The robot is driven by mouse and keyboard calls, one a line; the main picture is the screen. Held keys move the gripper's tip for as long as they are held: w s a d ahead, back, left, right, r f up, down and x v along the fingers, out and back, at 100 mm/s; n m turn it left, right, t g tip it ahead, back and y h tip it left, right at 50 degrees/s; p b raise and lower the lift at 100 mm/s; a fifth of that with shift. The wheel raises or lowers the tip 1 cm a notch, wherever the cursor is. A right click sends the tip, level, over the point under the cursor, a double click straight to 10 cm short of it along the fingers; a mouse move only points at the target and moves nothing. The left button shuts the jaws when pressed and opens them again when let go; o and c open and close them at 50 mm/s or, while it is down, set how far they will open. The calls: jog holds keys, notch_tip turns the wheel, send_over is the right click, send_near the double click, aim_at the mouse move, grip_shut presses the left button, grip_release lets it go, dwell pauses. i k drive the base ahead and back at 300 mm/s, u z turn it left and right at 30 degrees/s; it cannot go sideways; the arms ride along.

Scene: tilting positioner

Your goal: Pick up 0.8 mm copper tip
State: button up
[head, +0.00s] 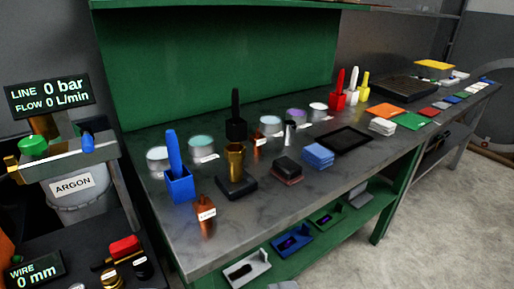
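A copper-coloured tip (205,222) with a small white label stands at the front left edge of the workbench. Its label is too small to read surely. A second, smaller copper-coloured piece (260,139) stands farther back, behind a brass cup (236,162) on a black base. I cannot tell from the labels which piece is the 0.8 mm one. My gripper is not in view.
The dark workbench (300,195) holds a blue holder (180,187), several round tins, a black tray (345,140) and stacked blue pads (318,156). Bins (246,268) sit on the green lower shelf. Floor at right is clear.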

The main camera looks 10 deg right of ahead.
aim_at(257, 139)
jog(key=z, duration=0.35)
jog(key=k, duration=0.3)
jog(key=z, duration=0.75)
jog(key=k, duration=0.9)
jog(key=z, duration=0.55)
jog(key=i, duration=1.6)
jog(key=u, duration=1.1)
jog(key=i, duration=1.1)
jog(key=u, duration=1.05)
jog(key=i, duration=0.5)
jog(key=u, duration=0.3)
jog(key=k, duration=0.4)
jog(key=u, duration=0.05)
